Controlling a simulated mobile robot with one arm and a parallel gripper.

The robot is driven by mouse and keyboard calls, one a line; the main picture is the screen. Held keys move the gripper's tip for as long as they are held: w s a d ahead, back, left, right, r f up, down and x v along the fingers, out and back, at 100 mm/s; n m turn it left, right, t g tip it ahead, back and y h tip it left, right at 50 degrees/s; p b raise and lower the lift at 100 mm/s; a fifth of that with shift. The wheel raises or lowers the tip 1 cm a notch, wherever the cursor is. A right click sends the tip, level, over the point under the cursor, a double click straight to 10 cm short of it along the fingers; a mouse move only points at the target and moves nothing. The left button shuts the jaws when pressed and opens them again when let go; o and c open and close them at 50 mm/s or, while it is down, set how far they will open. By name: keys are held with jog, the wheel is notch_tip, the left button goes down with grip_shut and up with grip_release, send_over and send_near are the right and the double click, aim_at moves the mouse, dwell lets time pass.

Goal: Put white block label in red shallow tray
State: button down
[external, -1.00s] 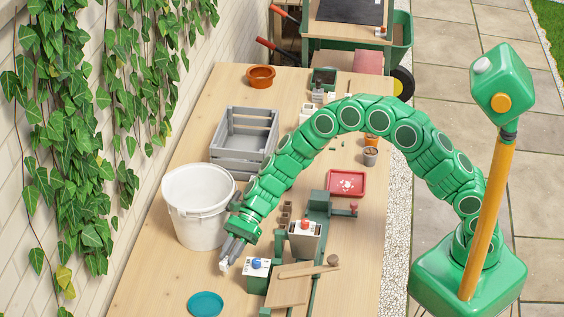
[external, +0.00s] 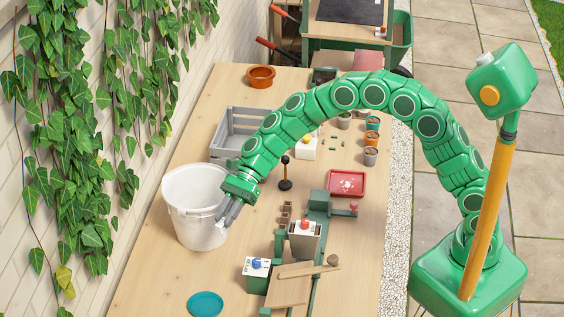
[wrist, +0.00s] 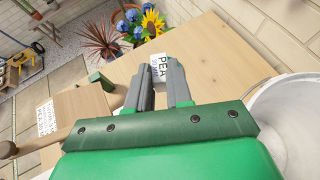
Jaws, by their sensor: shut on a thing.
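The red shallow tray (external: 347,193) lies on the table to the right, apart from my gripper. It has a pale mark on its floor.
The white bucket (external: 190,222) stands close to my gripper on the left. A grey crate (external: 228,135) is behind it. A teal disc (external: 205,304) lies in front.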

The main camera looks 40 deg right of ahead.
notch_tip(320, 180, up, 5)
jog(key=w+d+m+t, duration=0.2)
jog(key=w+d, duration=0.7)
jog(key=d, duration=0.5)
jog(key=m+t, duration=0.7)
send_over(353, 184)
notch_tip(353, 184, down, 22)
jog(key=shift+f, duration=0.15)
jog(key=shift+f, duration=0.1)
